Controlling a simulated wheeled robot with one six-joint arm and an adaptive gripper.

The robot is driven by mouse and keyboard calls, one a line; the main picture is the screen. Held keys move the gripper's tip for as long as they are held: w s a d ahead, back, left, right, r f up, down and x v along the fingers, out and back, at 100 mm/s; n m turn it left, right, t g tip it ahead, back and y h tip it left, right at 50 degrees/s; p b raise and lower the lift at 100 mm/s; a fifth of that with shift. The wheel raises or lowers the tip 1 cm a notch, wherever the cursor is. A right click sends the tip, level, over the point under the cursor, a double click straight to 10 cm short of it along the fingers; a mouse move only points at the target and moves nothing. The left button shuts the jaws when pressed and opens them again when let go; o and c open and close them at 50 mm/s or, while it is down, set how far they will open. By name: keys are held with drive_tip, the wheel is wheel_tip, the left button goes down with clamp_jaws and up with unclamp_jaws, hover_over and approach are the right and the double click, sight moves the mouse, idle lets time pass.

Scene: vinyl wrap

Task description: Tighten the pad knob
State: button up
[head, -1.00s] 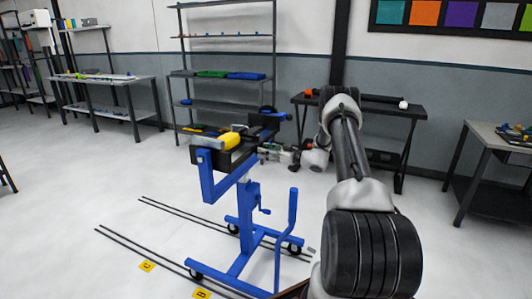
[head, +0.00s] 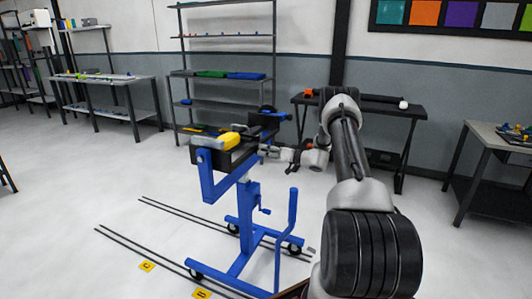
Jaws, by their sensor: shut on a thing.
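A blue wheeled stand (head: 243,225) holds a black head (head: 232,157) with a yellow, grey-ended part (head: 218,141) on top. My gripper (head: 264,151) reaches in from the right, at the right side of this head. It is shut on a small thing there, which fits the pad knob. The knob itself is hidden by the fingers and too small to make out. A second dark and blue block (head: 265,123) sits behind, at the far end of the stand's head.
A shelf rack (head: 222,74) stands behind the stand. A black side table (head: 378,108) is behind my arm, and another table (head: 497,140) is at the right. A workbench (head: 105,79) stands at the left. Dark floor rails (head: 150,262) run beneath the stand.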

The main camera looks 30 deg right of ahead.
drive_tip(key=m, duration=1.4)
drive_tip(key=shift+m, duration=0.3)
drive_tip(key=m, duration=0.3)
drive_tip(key=shift+m, duration=0.3)
drive_tip(key=m, duration=0.3)
drive_tip(key=shift+m, duration=0.4)
drive_tip(key=m, duration=0.4)
drive_tip(key=shift+f+m, duration=0.1)
drive_tip(key=shift+m, duration=1.7)
